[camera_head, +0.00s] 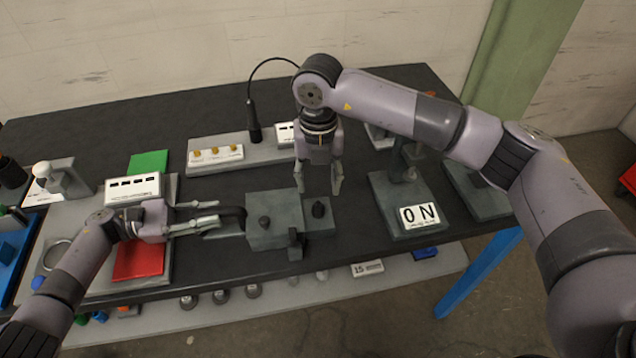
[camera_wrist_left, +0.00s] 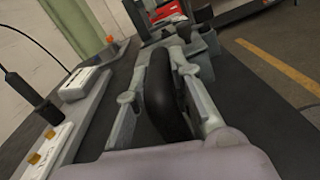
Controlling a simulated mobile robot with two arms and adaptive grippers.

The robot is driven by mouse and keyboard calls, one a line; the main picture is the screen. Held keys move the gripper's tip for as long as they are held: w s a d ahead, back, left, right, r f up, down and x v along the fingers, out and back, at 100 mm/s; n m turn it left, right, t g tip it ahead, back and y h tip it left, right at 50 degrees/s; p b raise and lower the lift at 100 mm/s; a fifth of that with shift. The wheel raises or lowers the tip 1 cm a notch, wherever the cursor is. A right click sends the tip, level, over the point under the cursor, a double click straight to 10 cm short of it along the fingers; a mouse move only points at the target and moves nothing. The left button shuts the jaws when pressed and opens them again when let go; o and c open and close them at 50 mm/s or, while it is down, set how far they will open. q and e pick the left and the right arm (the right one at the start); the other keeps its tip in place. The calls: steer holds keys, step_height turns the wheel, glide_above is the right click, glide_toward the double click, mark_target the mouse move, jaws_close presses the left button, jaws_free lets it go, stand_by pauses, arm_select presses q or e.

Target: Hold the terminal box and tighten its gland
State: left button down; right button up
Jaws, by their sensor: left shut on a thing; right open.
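The handle (camera_wrist_left: 168,95) also shows between the fingers in the left wrist view.
Red (camera_head: 139,258) and green (camera_head: 148,162) pads are at left. The rear of the bench is mostly clear.

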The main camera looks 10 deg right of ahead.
arm_select(q)
steer(key=c, duration=1.3)
jaws_free()
steer(key=shift+c, duration=0.2)
steer(key=shift+a, duration=0.1)
steer(key=a, duration=1)
steer(key=shift+w+a+f, duration=0.1)
steer(key=shift+w+a, duration=0.2)
steer(key=shift+a, duration=0.1)
steer(key=shift+s+a, duration=0.1)
steer(key=shift+a, duration=0.35)
steer(key=shift+s, duration=0.1)
